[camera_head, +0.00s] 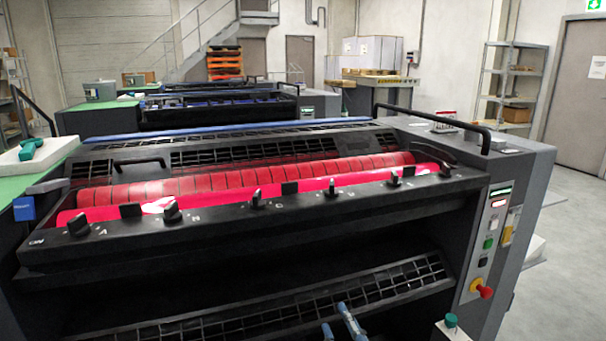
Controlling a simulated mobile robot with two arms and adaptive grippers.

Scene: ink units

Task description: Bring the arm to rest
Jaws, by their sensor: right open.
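My right gripper (338,322) shows only at the bottom edge, just right of the middle. Two blue-grey finger parts stand apart, so it is open, and nothing shows between them. It is in front of the press's lower black grille (270,302); the gap to the grille is hard to judge. The rest of the right arm is cut off by the frame. My left gripper is not in view.
The press has red rollers (250,180) behind a black rail with several knobs (257,199). A button panel (490,240) with a red knob (483,290) is on the right. A green-capped item (450,321) stands at the bottom. Floor at right (575,270) is clear.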

